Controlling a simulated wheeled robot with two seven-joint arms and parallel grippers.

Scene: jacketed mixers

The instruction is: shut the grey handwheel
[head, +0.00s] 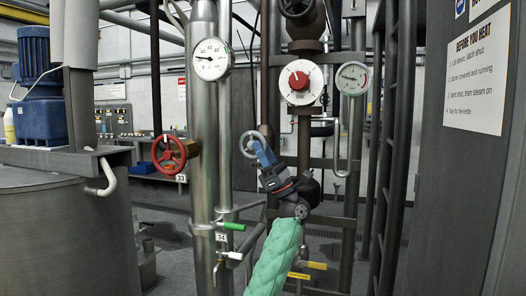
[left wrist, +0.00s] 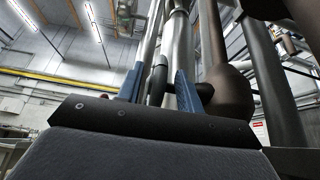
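The grey handwheel (head: 243,142) is in the middle of the head view, on a brown vertical pipe. My left gripper (head: 264,153), with blue fingers, reaches up to it from below and covers its right part. In the left wrist view the two blue fingers of the left gripper (left wrist: 158,88) stand apart. A dark grey curved piece (left wrist: 157,76), perhaps the wheel's rim, shows between them with gaps at its sides. I cannot tell whether a finger touches it. My right gripper is in neither view.
A red handwheel (head: 169,153) labelled 33 is to the left, beside a thick steel pipe (head: 205,110). Gauges (head: 211,60) and a red-knobbed dial (head: 298,82) sit above. A green-handled valve (head: 231,226) is lower left of my arm.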

